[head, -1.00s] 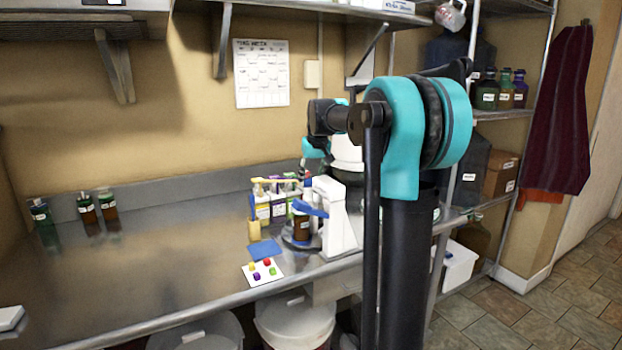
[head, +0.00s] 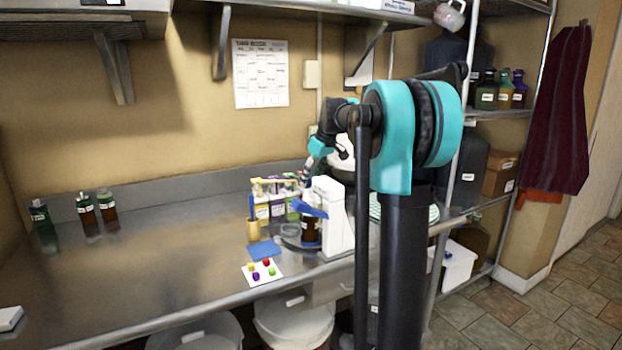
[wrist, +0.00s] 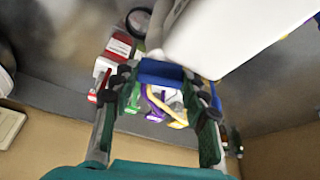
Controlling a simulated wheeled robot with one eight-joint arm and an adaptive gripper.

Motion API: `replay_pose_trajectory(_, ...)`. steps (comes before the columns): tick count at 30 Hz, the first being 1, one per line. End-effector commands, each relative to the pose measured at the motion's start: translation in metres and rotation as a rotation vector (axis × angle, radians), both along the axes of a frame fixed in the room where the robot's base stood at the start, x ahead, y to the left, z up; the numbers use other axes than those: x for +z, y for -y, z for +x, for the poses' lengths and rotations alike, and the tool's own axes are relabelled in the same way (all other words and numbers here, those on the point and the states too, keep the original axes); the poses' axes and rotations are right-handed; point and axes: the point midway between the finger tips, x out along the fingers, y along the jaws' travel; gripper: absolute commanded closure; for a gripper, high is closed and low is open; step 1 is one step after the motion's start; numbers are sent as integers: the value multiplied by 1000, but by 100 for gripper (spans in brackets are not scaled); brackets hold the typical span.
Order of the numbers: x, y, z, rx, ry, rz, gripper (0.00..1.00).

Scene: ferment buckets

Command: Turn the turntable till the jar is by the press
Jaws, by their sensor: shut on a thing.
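The white press (head: 336,222) stands near the bench's front edge, with a blue lever (head: 312,209) on its left. A brown jar (head: 310,232) stands under the lever, close beside the press. A dark round plate (head: 291,242), apparently the turntable, shows low at the jar's left; the rest is hidden. My gripper (head: 306,176) is behind and above the press, partly hidden. In the wrist view my gripper (wrist: 162,88) has a blue part (wrist: 160,72) between its fingers, next to a large white body (wrist: 230,35). I cannot tell whether this blue part is the lever.
A blue cloth (head: 264,250) and a white card with coloured dots (head: 262,272) lie in front. Several small dark bottles (head: 84,209) stand far left.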

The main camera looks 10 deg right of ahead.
Motion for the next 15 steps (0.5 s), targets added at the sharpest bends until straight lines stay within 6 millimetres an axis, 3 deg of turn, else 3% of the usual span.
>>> replay_pose_trajectory(15, 0, 2, 2, 254, -1, 1, 100)
